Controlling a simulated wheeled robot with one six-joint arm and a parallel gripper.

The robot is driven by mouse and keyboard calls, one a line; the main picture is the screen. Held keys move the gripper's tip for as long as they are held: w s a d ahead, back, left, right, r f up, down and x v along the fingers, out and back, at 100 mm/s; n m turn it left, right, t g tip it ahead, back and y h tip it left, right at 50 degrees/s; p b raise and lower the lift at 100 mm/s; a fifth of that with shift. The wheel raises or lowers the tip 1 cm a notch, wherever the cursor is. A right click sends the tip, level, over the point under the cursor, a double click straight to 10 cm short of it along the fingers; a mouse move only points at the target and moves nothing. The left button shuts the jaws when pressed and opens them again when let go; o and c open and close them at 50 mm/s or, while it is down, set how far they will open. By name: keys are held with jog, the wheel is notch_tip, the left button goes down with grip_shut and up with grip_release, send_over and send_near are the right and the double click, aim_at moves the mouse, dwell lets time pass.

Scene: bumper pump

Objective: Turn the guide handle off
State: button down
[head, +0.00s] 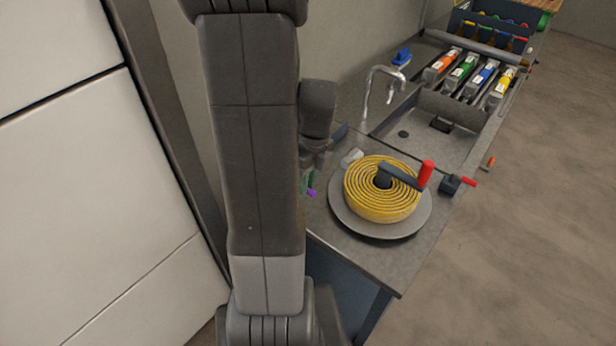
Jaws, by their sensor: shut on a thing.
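My gripper (308,184) is at the left of the counter, beside the hose reel, partly hidden behind my own arm. Small green and purple parts show there. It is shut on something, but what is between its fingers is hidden. I cannot tell for sure which part is the guide handle. A dark block with a red lever (466,182) sits at the counter's front edge, right of the reel, apart from my gripper. A yellow coiled hose (372,203) lies on a round grey plate (395,229), with a dark crank and upright red grip (426,173) on top.
The grey counter (376,262) holds a sink (450,113) with a curved tap (369,84). Orange, green, blue and yellow units (468,72) stand behind it. An orange knob (489,162) is at the front edge. The floor (530,230) at right is clear.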

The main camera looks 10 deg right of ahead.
jog(key=shift+m, duration=0.3)
jog(key=c, duration=1.4)
grip_release()
jog(key=shift+a, duration=0.1)
jog(key=shift+r, duration=0.1)
jog(key=r, duration=0.4)
jog(key=w+d+r, duration=0.1)
jog(key=r, duration=0.4)
jog(key=d+r, duration=0.1)
jog(key=r, duration=0.3)
jog(key=shift+w+d+r, duration=0.1)
jog(key=shift+w+r, duration=0.15)
jog(key=f, duration=0.4)
jog(key=s+a+f, duration=0.1)
jog(key=f, duration=0.4)
jog(key=a+f, duration=0.1)
jog(key=f, duration=0.3)
jog(key=shift+s+a+f, duration=0.1)
jog(key=shift+s+f, duration=0.2)
jog(key=shift+f, duration=0.05)
